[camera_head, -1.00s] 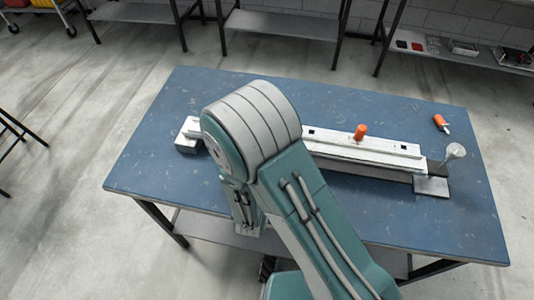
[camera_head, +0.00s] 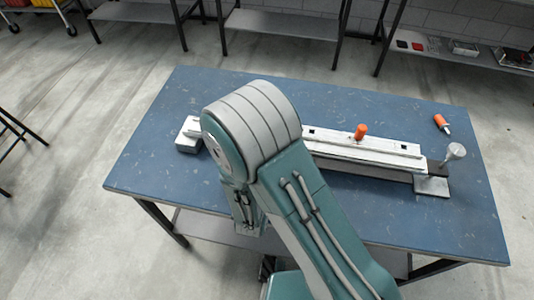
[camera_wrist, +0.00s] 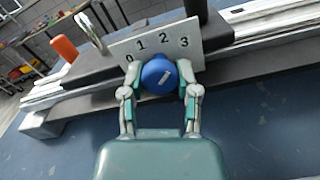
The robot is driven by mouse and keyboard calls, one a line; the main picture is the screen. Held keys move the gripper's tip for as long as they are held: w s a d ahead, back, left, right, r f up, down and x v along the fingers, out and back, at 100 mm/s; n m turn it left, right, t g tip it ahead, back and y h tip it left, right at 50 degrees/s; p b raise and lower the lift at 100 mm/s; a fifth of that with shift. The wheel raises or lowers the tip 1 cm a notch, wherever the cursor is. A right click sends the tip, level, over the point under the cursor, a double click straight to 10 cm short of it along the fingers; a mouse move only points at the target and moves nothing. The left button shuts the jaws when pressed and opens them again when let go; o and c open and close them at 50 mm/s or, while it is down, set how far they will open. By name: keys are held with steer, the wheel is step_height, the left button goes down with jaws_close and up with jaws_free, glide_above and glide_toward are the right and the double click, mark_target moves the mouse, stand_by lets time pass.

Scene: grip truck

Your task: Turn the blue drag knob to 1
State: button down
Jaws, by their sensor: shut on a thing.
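The blue knob (camera_wrist: 156,72) is round, with a short white mark on its face that slants up to the right. It sits just below a pale plate (camera_wrist: 205,44) printed 0, 1, 2 and 3 from left to right. My gripper (camera_wrist: 159,77) is closed around the knob, one finger on its left side and one on its right. The left finger partly covers the area by the 0. In the head view my own arm hides the gripper and the knob.
A long metal rail (camera_head: 370,152) with an orange knob (camera_head: 361,131) lies across the blue table (camera_head: 300,95). An orange-handled item (camera_head: 441,121) and a pale round-topped lever (camera_head: 455,151) are at the right. The table's front area is clear.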

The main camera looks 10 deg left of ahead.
steer(key=n, duration=0.6)
steer(key=shift+r, duration=0.1)
steer(key=n, duration=0.6)
steer(key=shift+n, duration=0.4)
steer(key=shift+c, duration=1.6)
jaws_free()
steer(key=shift+d, duration=0.1)
